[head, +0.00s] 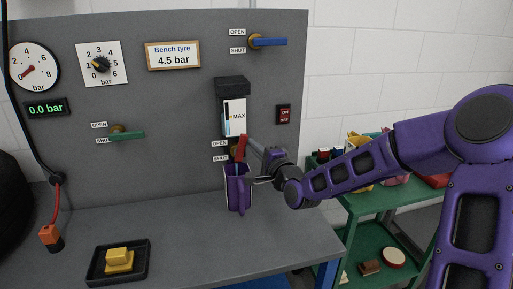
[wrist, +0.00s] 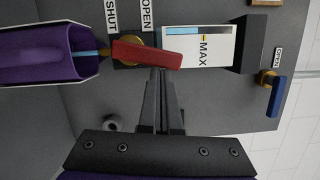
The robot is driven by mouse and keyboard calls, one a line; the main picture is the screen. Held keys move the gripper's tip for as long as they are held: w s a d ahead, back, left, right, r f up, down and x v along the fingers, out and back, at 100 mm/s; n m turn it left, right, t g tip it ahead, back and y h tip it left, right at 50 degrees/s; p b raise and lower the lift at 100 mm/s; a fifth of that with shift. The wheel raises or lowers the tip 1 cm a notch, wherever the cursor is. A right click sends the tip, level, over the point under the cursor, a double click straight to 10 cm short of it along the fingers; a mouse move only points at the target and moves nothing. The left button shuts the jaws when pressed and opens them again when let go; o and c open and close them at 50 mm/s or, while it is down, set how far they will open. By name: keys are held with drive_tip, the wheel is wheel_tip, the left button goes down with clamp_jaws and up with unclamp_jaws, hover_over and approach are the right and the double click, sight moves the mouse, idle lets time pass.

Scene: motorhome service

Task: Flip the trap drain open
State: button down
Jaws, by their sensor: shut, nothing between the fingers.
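The trap drain is a brass valve (head: 234,152) with a red lever (head: 242,146), below the black-topped trap (head: 233,88) with its MAX sight glass. The lever points up and leans slightly right, beside the OPEN and SHUT labels. In the wrist view, turned sideways, the red lever (wrist: 150,53) runs from the brass valve toward the trap. A pale blue strip (wrist: 86,53) runs from the valve into a purple container (wrist: 38,62). My gripper (wrist: 159,75) is shut and empty, its tips right by the lever; I cannot tell whether they touch.
The purple container (head: 238,196) stands on the grey bench under the valve. A blue lever (head: 270,42) is above right, a green lever (head: 127,135) left. A black tray (head: 97,275) with a yellow block (head: 119,260) lies front left. The bench middle is clear.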

drive_tip(key=shift+s+a+r+n, duration=0.1)
drive_tip(key=shift+a+r+n, duration=0.25)
drive_tip(key=shift+n, duration=0.65)
drive_tip(key=shift+a+g, duration=0.1)
drive_tip(key=shift+g, duration=0.2)
drive_tip(key=shift+f, duration=0.1)
